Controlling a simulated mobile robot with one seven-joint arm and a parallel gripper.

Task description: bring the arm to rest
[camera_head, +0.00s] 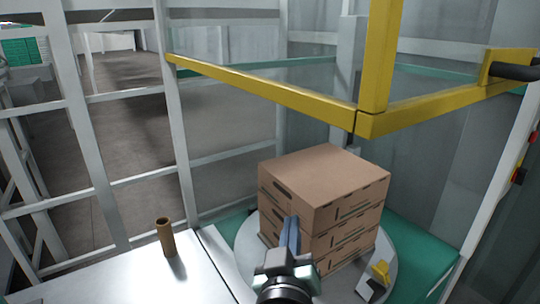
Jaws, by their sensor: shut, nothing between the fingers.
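My gripper (290,222) shows at the bottom middle, pointing away from the camera. Its fingers are together, with nothing seen between them. In the picture the fingertips overlap the near left side of a stack of brown cartons (325,180). I cannot tell whether they touch it. The stack stands upright on a round grey turntable (243,250). The rest of my arm is mostly below the picture.
A yellow frame (270,92) hangs above and behind the cartons. A brown tube (165,237) stands on a pale table (120,278) at left. A yellow-and-grey device (378,277) sits at the turntable's right. Metal fencing (88,170) rises at left.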

